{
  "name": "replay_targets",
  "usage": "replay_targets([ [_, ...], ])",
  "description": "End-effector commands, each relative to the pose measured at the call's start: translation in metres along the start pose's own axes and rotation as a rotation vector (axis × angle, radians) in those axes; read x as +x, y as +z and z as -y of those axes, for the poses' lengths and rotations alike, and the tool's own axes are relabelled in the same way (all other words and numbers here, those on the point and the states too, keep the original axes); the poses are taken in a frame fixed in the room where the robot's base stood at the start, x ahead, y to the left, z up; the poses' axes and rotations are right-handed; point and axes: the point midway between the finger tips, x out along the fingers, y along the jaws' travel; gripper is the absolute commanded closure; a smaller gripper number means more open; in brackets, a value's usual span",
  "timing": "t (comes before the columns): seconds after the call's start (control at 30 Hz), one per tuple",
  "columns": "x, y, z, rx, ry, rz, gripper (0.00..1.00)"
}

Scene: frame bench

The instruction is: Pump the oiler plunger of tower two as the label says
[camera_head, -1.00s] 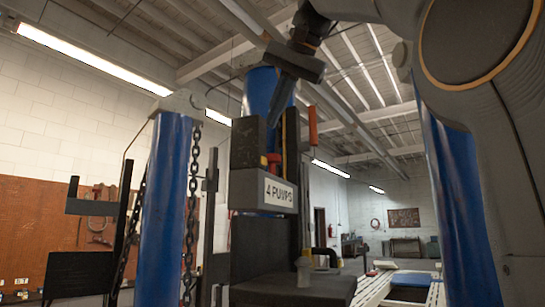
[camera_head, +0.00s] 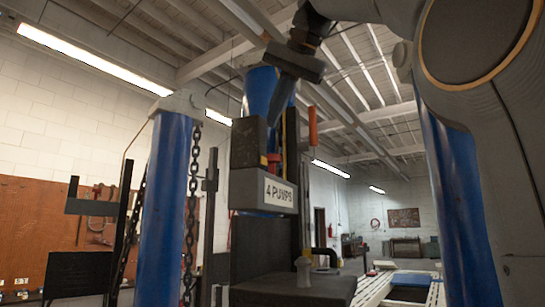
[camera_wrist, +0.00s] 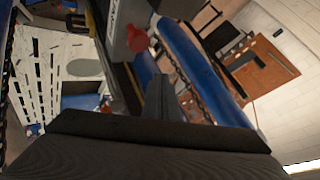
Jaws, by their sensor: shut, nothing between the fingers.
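Tower two's oiler housing is a dark box with a white label reading "4 PUMPS" (camera_head: 280,193) on its front. A small red part (camera_head: 274,160) shows just above the label. In the wrist view a red knob (camera_wrist: 137,40), which looks like the plunger's, sits above the fingertips. My gripper (camera_head: 274,122) points down over the housing with its fingers together and empty. In the wrist view my gripper (camera_wrist: 162,85) is shut, its tips near the red knob. I cannot tell whether they touch it.
A blue post (camera_head: 165,210) with a hanging chain (camera_head: 190,220) stands left, and another blue post (camera_head: 455,200) stands right. An orange-red handle (camera_head: 312,125) hangs beside the housing. A dark ledge (camera_head: 295,290) with a pale bottle (camera_head: 302,270) lies below.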

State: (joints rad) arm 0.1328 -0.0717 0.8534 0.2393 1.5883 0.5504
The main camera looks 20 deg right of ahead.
Motion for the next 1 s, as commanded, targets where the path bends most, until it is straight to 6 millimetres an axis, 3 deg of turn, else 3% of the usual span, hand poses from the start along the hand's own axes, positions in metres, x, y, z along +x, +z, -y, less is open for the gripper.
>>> replay_targets([
  [0.37, -0.001, -0.002, 0.001, 0.0, 0.0, 0.0, 1.0],
  [0.7, -0.02, -0.018, 0.016, -0.001, -0.002, -0.002, 1.0],
  [1.0, -0.026, -0.02, 0.019, 0.0, 0.0, 0.0, 1.0],
])
